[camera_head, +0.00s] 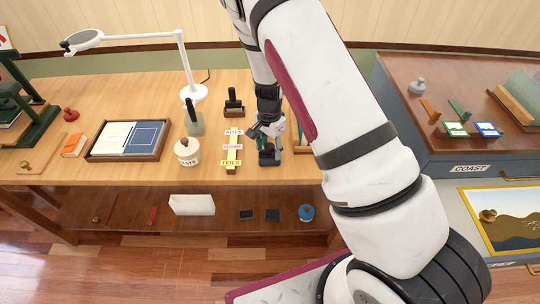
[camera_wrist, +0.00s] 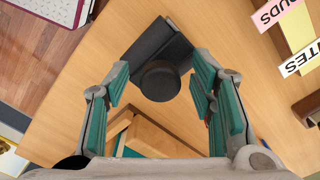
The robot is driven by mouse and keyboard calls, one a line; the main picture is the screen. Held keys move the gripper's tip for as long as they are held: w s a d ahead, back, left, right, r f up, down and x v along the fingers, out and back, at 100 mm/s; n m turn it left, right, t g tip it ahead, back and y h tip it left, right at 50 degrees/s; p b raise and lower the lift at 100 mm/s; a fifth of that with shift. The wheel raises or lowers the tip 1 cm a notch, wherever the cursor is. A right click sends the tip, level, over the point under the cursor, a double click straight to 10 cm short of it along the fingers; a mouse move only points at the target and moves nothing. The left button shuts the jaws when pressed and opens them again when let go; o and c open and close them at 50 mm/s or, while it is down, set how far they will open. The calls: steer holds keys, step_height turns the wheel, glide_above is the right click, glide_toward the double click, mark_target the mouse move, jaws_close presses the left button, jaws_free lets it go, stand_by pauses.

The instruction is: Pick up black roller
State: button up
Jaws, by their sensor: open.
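A black object, which I take to be the black roller (camera_wrist: 162,42), rests on the wooden table in the wrist view. It has a round dark end facing the camera and a flat angular body behind. My gripper (camera_wrist: 159,84) is open, with its teal-padded fingers on either side of the round end; visible gaps separate them from it. In the head view the roller (camera_head: 269,158) shows just below my gripper (camera_head: 268,140), which partly hides it.
Labelled strips (camera_head: 232,154) lie just left of my gripper. A white jar (camera_head: 187,151), a dark-handled tool (camera_head: 193,121) and a black-handled stamp-like piece (camera_head: 233,104) stand nearby. A wooden frame-like piece (camera_wrist: 150,136) lies close below the roller in the wrist view. A lamp (camera_head: 190,75) stands behind.

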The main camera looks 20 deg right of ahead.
mark_target(271, 148)
steer(key=shift+c, duration=0.3)
jaws_close()
steer(key=shift+r, duration=0.45)
steer(key=r, duration=0.1)
steer(key=s+r, duration=0.1)
steer(key=shift+d+r+b, duration=0.1)
steer(key=shift+r+b, duration=0.2)
steer(key=shift+r, duration=0.05)
steer(key=s+d+r, duration=0.1)
steer(key=s+d, duration=0.2)
steer(key=s, duration=1.1)
steer(key=shift+s+r+b, duration=0.15)
steer(key=shift+s+b, duration=0.25)
steer(key=shift+b, duration=0.05)
